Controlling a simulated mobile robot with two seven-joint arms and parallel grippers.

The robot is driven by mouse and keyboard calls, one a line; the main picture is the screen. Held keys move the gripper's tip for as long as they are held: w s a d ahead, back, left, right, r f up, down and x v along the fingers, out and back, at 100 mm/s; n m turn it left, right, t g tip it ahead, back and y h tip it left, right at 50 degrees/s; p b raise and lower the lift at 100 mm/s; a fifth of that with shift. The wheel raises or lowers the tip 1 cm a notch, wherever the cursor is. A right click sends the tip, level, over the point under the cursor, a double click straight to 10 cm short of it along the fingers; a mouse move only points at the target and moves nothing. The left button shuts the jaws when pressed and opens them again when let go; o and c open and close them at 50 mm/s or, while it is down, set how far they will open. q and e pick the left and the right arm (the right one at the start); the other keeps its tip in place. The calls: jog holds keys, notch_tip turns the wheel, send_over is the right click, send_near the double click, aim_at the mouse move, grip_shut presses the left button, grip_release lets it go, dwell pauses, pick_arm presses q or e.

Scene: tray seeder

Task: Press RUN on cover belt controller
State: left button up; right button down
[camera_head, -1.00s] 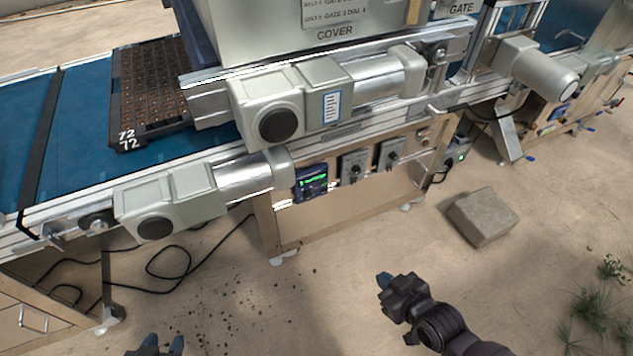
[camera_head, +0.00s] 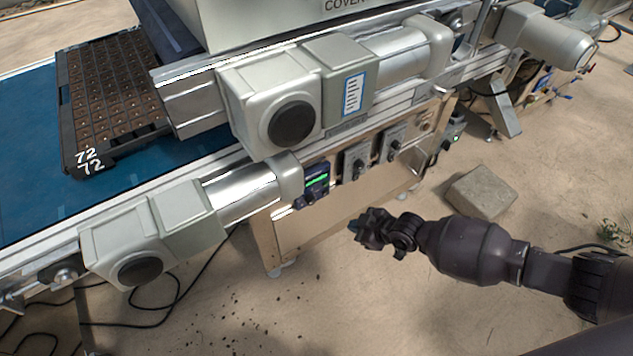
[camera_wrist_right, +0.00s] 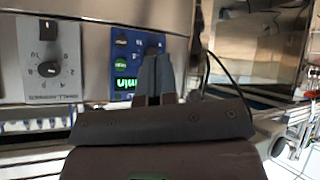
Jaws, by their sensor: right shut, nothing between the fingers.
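The cover belt controller (camera_head: 314,183) is a small dark blue box with a lit green display, on the upper part of the machine's side panel, below the belt. In the right wrist view the blue controller (camera_wrist_right: 124,48) shows a green round button (camera_wrist_right: 121,65), a dark knob and the green display, partly hidden by my fingers. My right gripper (camera_head: 355,227) is shut and empty, in front of the panel, lower and to the right of the controller in the head view. Its fingers (camera_wrist_right: 155,75) overlap the controller's edge in the wrist view; contact cannot be told. My left gripper is out of view.
Two grey dial boxes (camera_head: 355,163) (camera_head: 391,144) sit right of the controller. A grey motor housing (camera_head: 180,222) juts out to its left. A seed tray (camera_head: 85,165) lies on the blue belt. A stone block (camera_head: 481,192) rests on the floor.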

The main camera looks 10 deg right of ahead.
aim_at(326, 184)
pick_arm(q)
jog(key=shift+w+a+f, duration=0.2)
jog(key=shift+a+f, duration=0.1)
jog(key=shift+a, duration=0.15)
pick_arm(e)
jog(key=w, duration=0.2)
jog(key=w+d, duration=0.1)
jog(key=shift+w+f, duration=0.25)
jog(key=shift+w, duration=0.05)
pick_arm(q)
jog(key=b, duration=0.1)
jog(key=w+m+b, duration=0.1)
jog(key=b, duration=0.1)
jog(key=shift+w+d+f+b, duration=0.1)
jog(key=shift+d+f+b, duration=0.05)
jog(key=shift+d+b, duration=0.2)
pick_arm(e)
jog(key=w+a, duration=0.3)
jog(key=w, duration=0.5)
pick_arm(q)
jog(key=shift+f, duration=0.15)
pick_arm(e)
jog(key=shift+w, duration=0.1)
dwell(0.7)
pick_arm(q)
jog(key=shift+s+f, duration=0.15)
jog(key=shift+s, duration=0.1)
pick_arm(e)
jog(key=shift+w, duration=0.1)
